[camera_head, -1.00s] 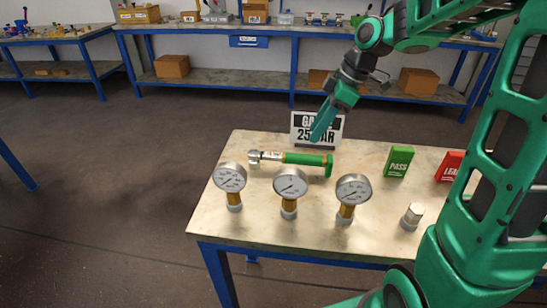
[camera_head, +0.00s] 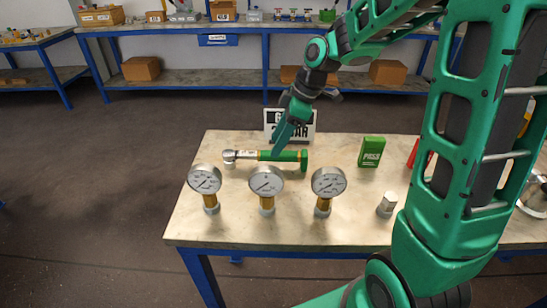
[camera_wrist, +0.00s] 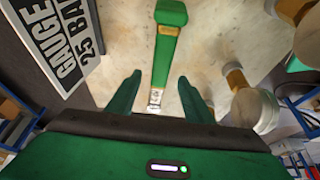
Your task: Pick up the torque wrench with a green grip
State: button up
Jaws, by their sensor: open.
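The torque wrench with a green grip (camera_head: 288,156) lies flat on the table behind the gauges. Its round metal head points left and its green end right. In the wrist view, its green grip (camera_wrist: 165,50) runs from the top edge down between my fingers. Its head is hidden there by my gripper's body. My gripper (camera_head: 278,148) is over the grip, fingers pointing down. In the wrist view my gripper (camera_wrist: 159,78) is open and empty, with one finger on each side of the wrench's line. Whether the fingers touch it cannot be told.
Three pressure gauges (camera_head: 266,182) stand in front of the wrench. A gauge sign (camera_head: 300,124) stands close behind my gripper. A green PASS block (camera_head: 372,152), a red block (camera_head: 414,153) and a metal fitting (camera_head: 387,205) are to the right. The table's (camera_head: 190,220) left front is bare.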

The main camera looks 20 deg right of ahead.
aim_at(264, 159)
jog(key=shift+x, duration=2.55)
jog(key=shift+s+a, duration=0.1)
jog(key=shift+a, duration=0.05)
grip_shut()
